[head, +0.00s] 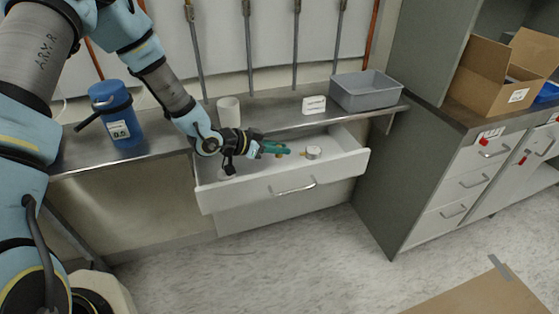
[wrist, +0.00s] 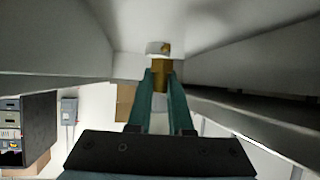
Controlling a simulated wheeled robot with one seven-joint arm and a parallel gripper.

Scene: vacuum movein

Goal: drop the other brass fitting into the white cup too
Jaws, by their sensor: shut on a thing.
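My gripper (head: 284,149) reaches low over the open white drawer (head: 345,162), its teal fingers pointing right. The fingers are shut on a brass fitting (wrist: 161,72), seen between their tips in the wrist view; in the head view only a small brass-coloured bit shows there. The white cup (head: 228,112) stands upright on the steel bench, behind and left of the gripper. Its inside cannot be made out. A small round pale item with a brass-coloured part (head: 313,153) lies in the drawer just past the fingertips; it also shows in the wrist view (wrist: 158,47).
A blue jug (head: 116,115) stands at the left of the steel bench (head: 175,145). A small white label block (head: 314,105) and a grey bin (head: 366,90) stand to the right. The drawer's walls rise around the gripper. An open cardboard box (head: 497,80) sits on the right counter.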

